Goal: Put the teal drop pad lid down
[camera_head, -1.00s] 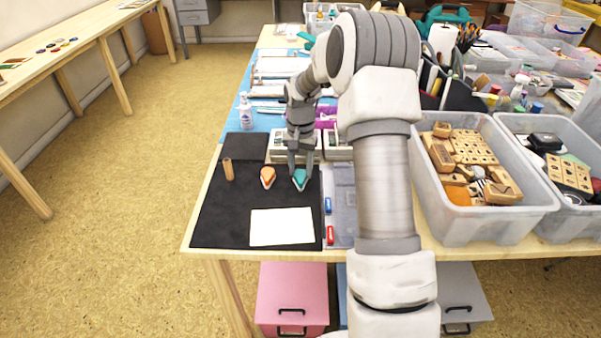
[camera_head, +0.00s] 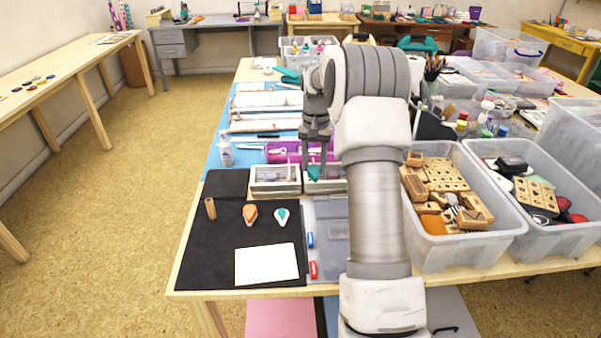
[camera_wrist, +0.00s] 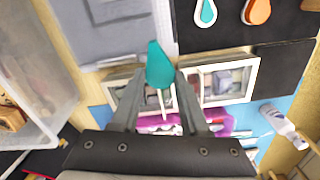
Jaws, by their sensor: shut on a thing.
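My gripper (camera_head: 315,160) is shut on the teal drop pad lid (camera_head: 314,173), which also shows between the fingertips in the wrist view (camera_wrist: 159,66). The lid is a solid teal drop shape, held up in front of the right-hand small framed box in the head view. The teal drop pad (camera_head: 282,217) lies uncovered on the black mat, a teal drop with a pale rim. It also shows at the top of the wrist view (camera_wrist: 205,12). The gripper is behind and to the right of this pad, apart from it.
An orange drop pad (camera_head: 250,215) lies left of the teal one, and a wooden stamp (camera_head: 211,208) stands farther left. A white card (camera_head: 266,264) lies in front on the black mat (camera_head: 209,265). Two framed boxes (camera_head: 275,190) stand behind. A tub of stamps (camera_head: 500,238) is right.

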